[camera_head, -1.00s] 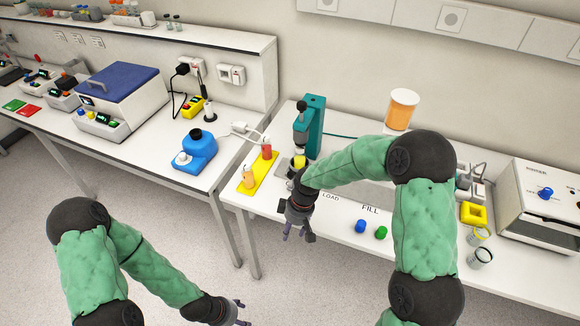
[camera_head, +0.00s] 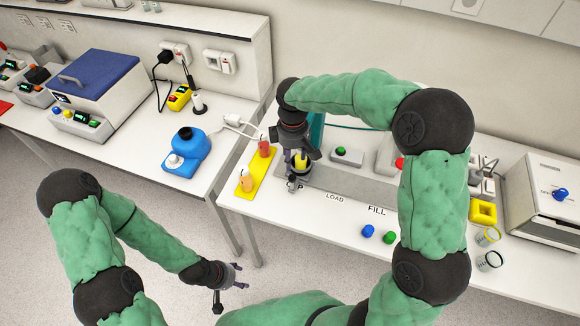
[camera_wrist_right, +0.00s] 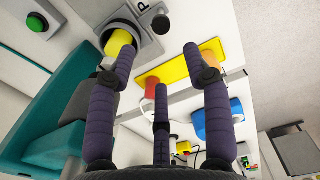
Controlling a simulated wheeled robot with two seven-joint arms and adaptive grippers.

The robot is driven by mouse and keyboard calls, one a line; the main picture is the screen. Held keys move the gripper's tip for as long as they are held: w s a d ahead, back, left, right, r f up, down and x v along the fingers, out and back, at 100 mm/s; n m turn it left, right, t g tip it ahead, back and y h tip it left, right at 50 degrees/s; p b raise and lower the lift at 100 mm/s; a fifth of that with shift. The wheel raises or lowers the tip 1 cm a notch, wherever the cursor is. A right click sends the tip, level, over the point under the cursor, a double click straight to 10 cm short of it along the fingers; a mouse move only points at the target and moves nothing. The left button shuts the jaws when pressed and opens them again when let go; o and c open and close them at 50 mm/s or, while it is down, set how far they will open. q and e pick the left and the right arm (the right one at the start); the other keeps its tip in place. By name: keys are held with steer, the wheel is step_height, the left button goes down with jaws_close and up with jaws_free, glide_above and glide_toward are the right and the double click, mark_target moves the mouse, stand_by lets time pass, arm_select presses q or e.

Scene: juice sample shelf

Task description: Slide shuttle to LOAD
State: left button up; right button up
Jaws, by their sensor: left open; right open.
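My left gripper (camera_head: 237,279) is open and empty, low in front of the bench.
A teal press (camera_head: 316,130) stands behind the shuttle, partly hidden by my arm. A yellow tray (camera_head: 257,175) with red and orange bottles lies to the left.

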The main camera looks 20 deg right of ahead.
mark_target(292, 177)
step_height(292, 177, down, 10)
steer(key=shift+s+f+b, duration=0.1)
steer(key=shift+s+b, duration=0.05)
steer(key=shift+b, duration=0.35)
jaws_close()
